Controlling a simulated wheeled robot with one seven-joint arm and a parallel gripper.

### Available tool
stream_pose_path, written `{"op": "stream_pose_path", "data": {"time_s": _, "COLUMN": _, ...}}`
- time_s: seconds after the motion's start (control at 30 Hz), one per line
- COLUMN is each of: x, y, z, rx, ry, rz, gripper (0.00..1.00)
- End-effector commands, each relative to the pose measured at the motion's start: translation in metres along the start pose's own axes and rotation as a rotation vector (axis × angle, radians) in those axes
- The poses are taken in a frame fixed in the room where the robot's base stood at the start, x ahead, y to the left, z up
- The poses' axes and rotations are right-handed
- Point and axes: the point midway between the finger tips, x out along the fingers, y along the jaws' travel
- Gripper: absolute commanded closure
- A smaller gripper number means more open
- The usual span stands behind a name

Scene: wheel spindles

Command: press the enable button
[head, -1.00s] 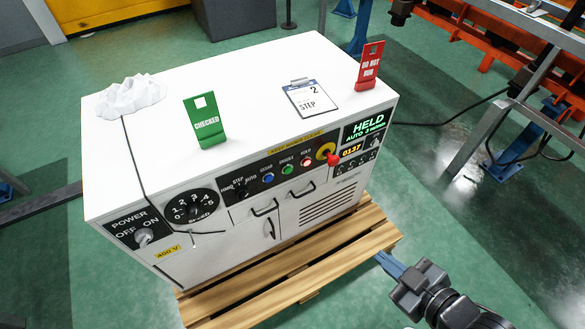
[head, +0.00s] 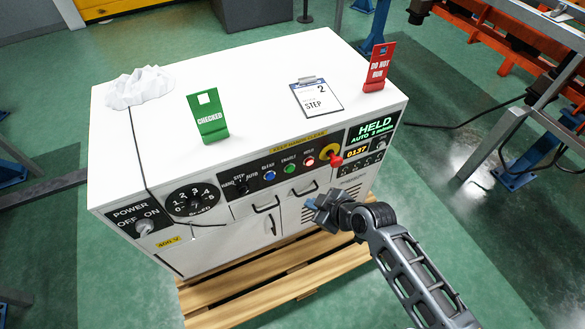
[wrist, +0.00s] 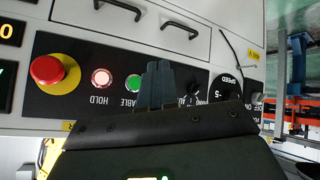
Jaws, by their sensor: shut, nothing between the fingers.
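The green ENABLE button (head: 290,169) is on the cabinet's black front panel, between the blue CLEAR button (head: 269,175) and the lit HOLD button (head: 309,161). My gripper (head: 309,203) is in front of the cabinet, just below and right of the ENABLE button in the head view. Its fingers are shut and empty. In the wrist view, the panel appears upside down; the green button (wrist: 133,83) shows just left of my fingers (wrist: 162,66), which hide part of its label. The blue button is hidden there. I see no contact with the button.
Drawer handles (head: 303,190) project below the buttons. A green CHECKED tag (head: 209,118), clipboard (head: 317,97) and red DO NOT RUN tag (head: 379,68) stand or lie on top.

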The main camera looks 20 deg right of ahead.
Motion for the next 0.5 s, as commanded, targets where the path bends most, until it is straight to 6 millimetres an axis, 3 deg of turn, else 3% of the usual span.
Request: {"op": "stream_pose_path", "data": {"time_s": 0.5, "x": 0.0073, "y": 0.0035, "z": -0.0043, "rx": 0.000, "ry": 0.002, "rz": 0.000, "gripper": 1.00}}
